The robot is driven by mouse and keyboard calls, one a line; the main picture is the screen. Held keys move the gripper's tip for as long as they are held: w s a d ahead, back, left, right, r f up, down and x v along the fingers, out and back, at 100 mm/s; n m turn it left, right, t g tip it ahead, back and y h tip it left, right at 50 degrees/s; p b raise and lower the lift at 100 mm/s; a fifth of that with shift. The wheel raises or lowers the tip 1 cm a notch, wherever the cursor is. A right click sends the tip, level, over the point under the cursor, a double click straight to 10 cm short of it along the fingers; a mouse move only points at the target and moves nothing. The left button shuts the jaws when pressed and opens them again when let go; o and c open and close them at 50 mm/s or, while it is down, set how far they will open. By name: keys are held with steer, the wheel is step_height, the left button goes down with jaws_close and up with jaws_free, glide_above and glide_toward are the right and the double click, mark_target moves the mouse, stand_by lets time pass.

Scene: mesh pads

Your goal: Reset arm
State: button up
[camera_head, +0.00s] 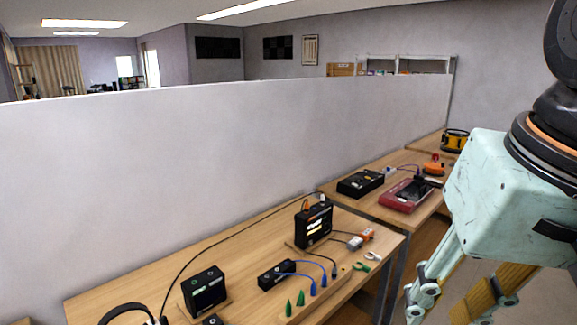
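My gripper (465,290) hangs at the right side of the view, close to the camera. It has a pale green body and yellow-and-metal fingers that point down. The fingers stand apart, with floor showing between them. The fingertips run past the bottom edge of the frame. I see nothing held in the part that shows. The gripper is in front of the aisle, to the right of the near wooden table (232,262).
The near table bears a black device with a lit screen (314,224), another screen device (205,291), a black box (276,274) with blue cables and green cones. A farther table holds a black case (361,183) and a red case (406,195). A white partition (200,160) stands behind.

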steer(key=shift+s+d+f+n+t+h, duration=0.1)
steer(key=shift+s+d+f+n, duration=0.2)
steer(key=shift+s, duration=0.4)
steer(key=shift+s+d+f+n+t+h, duration=0.1)
steer(key=shift+s+d+f+n, duration=0.2)
steer(key=shift+s, duration=0.4)
steer(key=shift+s+d+f+n+t+h, duration=0.1)
steer(key=shift+s+d+f+n, duration=0.1)
steer(key=shift+s+n, duration=0.35)
steer(key=shift+s, duration=0.1)
